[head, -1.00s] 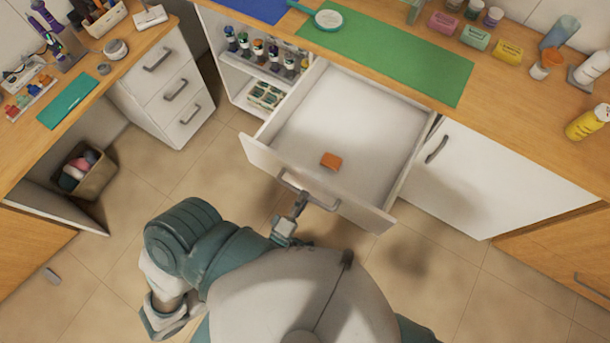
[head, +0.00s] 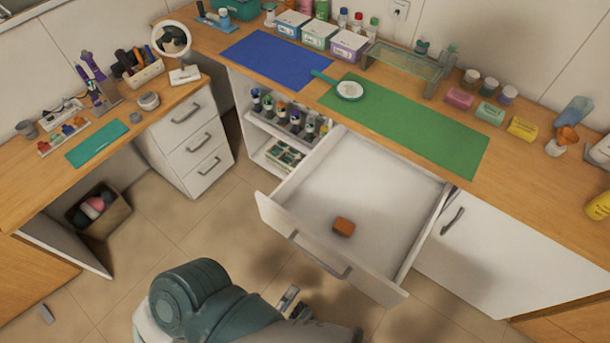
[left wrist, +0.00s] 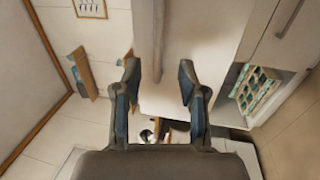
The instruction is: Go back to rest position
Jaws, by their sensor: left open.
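In the head view, my left gripper (head: 290,299) is low in the picture, in front of the open white drawer (head: 385,175) and apart from its handle (head: 318,256). My own arm hides part of it. In the left wrist view, my left gripper (left wrist: 158,75) has its two dark fingers spread wide with nothing held between them. A pale upright panel edge shows beyond the fingers. An orange-brown block (head: 344,227) lies in the drawer near its front. My right gripper is not in view.
A white drawer unit (head: 190,150) and a basket (head: 98,210) stand to the left. The tiled floor between is clear.

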